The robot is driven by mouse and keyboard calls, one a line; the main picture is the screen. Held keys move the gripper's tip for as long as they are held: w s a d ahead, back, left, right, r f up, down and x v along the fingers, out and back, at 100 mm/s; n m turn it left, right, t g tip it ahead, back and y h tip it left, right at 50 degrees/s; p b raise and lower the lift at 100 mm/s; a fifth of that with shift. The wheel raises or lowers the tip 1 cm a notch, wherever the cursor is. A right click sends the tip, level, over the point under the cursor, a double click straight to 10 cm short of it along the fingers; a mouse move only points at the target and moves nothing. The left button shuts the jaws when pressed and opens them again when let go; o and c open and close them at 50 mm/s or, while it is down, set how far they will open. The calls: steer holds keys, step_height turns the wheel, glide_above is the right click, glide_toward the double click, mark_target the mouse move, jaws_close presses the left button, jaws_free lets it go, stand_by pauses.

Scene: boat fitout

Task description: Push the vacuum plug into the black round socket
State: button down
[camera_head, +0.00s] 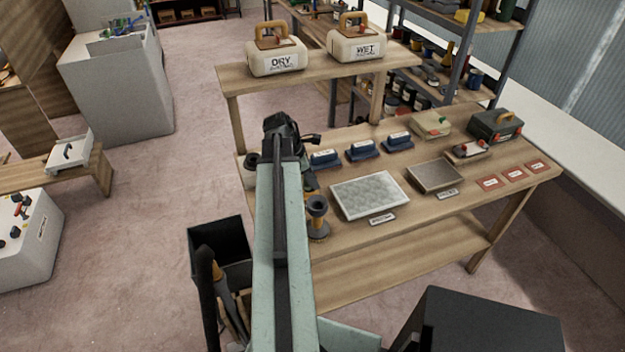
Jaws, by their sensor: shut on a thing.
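My gripper (284,132) is at the far end of my pale green arm, over the left end of the wooden workbench. It is dark and small in the view, and its fingertips are mostly hidden by the wrist. It is shut on a small dark thing that shows at its right side, which I take to be the vacuum plug (312,139); its shape is not clear. A dark round piece (252,160) shows at the bench's left edge, left of my arm. I cannot tell whether it is the black round socket. Any contact between plug and socket is hidden.
The workbench (410,220) holds blue blocks (362,150), a pale mesh panel (370,195) and a dark round-topped fitting (317,206) close right of my arm. DRY (276,60) and WET (354,48) canisters stand on a raised shelf behind. A black bin (217,236) is at lower left.

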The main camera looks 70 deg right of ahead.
steer(key=c, duration=1.1)
jaws_free()
steer(key=shift+r, duration=0.1)
steer(key=p+v, duration=0.7)
steer(key=v, duration=0.1)
steer(key=shift+d, duration=0.1)
